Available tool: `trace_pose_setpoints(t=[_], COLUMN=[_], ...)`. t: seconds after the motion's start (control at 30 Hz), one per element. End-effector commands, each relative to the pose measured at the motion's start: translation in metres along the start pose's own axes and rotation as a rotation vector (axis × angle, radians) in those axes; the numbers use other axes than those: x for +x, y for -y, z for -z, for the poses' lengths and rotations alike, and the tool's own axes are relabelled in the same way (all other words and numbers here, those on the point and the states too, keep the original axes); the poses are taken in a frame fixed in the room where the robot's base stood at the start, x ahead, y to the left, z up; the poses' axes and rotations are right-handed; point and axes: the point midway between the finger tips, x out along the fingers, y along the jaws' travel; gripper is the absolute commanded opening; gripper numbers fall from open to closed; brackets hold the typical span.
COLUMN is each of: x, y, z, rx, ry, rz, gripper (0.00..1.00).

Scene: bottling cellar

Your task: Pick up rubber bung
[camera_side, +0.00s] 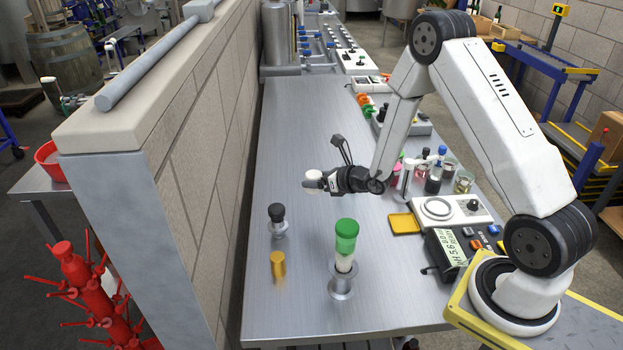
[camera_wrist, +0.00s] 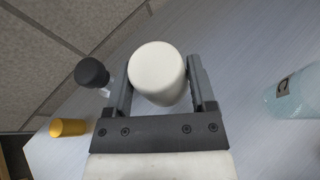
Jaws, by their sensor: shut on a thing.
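The rubber bung, a smooth white rounded cylinder (camera_side: 313,180), is held in my gripper (camera_side: 322,182) above the steel table, near its middle. In the wrist view the white bung (camera_wrist: 158,72) fills the gap between the two dark fingers of my gripper (camera_wrist: 161,66), one on either side of it. Its flat end faces the camera. Its underside is hidden in the wrist view. In the side view the bung appears clear of the table.
A black-topped stopper (camera_side: 277,212) and a yellow cylinder (camera_side: 278,264) stand near the block wall (camera_side: 190,150). A green-topped container (camera_side: 346,240) stands nearer the front. A pale translucent vessel (camera_wrist: 293,95) shows in the wrist view.

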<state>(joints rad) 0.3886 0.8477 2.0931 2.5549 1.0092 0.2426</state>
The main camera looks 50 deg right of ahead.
Motion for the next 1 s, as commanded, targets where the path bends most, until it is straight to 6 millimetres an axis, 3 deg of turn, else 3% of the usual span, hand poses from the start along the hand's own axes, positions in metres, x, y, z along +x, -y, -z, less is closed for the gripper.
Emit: trace_pose_setpoints(t=[0.2,0.5,1.0], x=[-0.036,-0.068,-0.077], y=[-0.011,-0.021,-0.024], z=[-0.001,-0.001,-0.001], rx=[0.0,0.0,-0.001], ry=[0.002,0.002,0.002], rz=[0.001,0.001,0.0], gripper=[0.1,0.1,0.09])
